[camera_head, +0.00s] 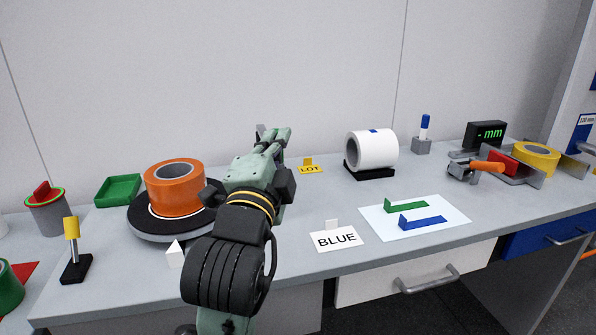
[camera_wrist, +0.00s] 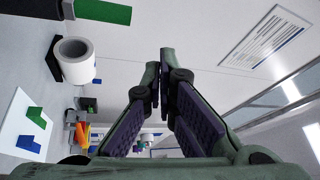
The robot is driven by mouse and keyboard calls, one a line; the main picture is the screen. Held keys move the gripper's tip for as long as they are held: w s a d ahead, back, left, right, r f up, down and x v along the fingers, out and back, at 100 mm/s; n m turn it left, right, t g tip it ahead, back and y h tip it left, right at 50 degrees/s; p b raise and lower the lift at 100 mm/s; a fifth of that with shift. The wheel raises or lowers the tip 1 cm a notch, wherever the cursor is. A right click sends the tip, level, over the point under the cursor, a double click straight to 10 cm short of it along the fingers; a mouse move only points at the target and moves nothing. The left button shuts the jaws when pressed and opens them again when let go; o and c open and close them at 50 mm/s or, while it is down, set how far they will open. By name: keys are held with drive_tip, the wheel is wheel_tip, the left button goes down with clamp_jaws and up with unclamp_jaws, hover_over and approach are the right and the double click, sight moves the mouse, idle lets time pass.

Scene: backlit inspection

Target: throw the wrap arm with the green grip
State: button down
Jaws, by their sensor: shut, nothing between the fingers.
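Two small upright posts show in the head view: one with a yellow grip (camera_head: 71,228) on a black base at the front left, and one with a blue grip (camera_head: 425,122) on a grey base at the back. My gripper (camera_head: 270,135) is over the middle of the bench, right of the orange roll, pointing toward the back wall. In the wrist view its fingers (camera_wrist: 159,70) come together at the tips, shut and empty.
The orange roll (camera_head: 174,188) sits on a round dark plate. A white roll (camera_head: 375,149), a BLUE card (camera_head: 337,239), a white sheet (camera_head: 451,212) with green and blue shapes and an orange-handled tool (camera_head: 487,167) lie to the right. A green tray (camera_head: 118,190) is behind left.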

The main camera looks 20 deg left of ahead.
drive_tip(key=w+d+f+m+g+h, duration=0.2)
drive_tip(key=d+f+m, duration=0.1)
drive_tip(key=f+m, duration=0.15)
drive_tip(key=w+a+f+p, duration=0.1)
drive_tip(key=w+a+p, duration=0.2)
drive_tip(key=w+p, duration=0.3)
drive_tip(key=shift+w+a+f+h+p, duration=0.2)
drive_tip(key=shift+w+a+h+p, duration=0.15)
drive_tip(key=shift+w, duration=0.7)
drive_tip(key=shift+n, duration=0.25)
